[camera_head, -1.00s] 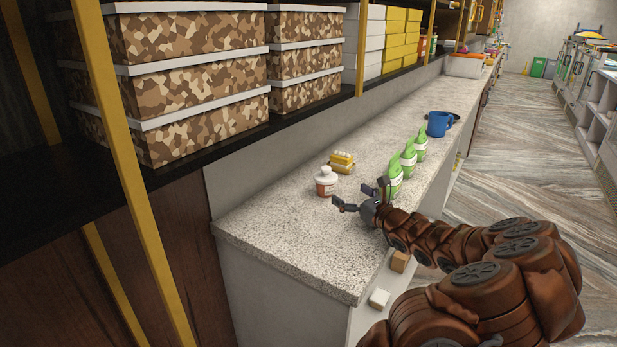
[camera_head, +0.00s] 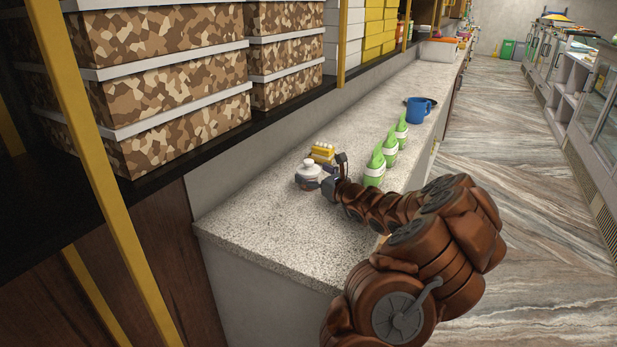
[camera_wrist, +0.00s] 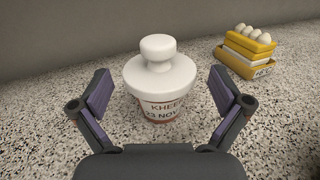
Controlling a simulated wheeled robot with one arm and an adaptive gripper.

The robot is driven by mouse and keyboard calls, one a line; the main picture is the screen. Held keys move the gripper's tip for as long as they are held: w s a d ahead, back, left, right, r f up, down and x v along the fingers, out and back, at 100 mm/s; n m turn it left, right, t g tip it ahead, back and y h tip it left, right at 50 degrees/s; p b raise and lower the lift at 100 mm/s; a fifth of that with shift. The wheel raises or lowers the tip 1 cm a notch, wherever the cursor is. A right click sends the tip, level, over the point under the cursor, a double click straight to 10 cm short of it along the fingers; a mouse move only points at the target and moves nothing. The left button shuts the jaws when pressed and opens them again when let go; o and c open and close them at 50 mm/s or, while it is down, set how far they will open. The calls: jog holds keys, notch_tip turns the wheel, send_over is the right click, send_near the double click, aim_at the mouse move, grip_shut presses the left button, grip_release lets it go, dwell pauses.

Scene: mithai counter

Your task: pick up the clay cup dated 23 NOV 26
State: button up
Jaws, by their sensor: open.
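The clay cup (camera_wrist: 160,82) stands upright on the speckled counter in the wrist view. It has a white knobbed lid and a label reading "KHEER" and "23 NOV", with the rest of the date cut off. The cup also shows in the head view (camera_head: 309,172), partly behind my gripper. My gripper (camera_wrist: 161,98) is open, with one finger on each side of the cup. A gap shows between the cup and each finger, and the gripper holds nothing. In the head view my gripper (camera_head: 333,176) is low over the counter beside the cup.
A yellow tray of white eggs-like sweets (camera_wrist: 248,52) sits behind the cup to the right. A blue mug (camera_head: 418,110) is farther back. The counter's front left (camera_head: 255,225) is clear.

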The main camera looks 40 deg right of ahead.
jog(key=shift+w, duration=0.95)
jog(key=c, duration=1.3)
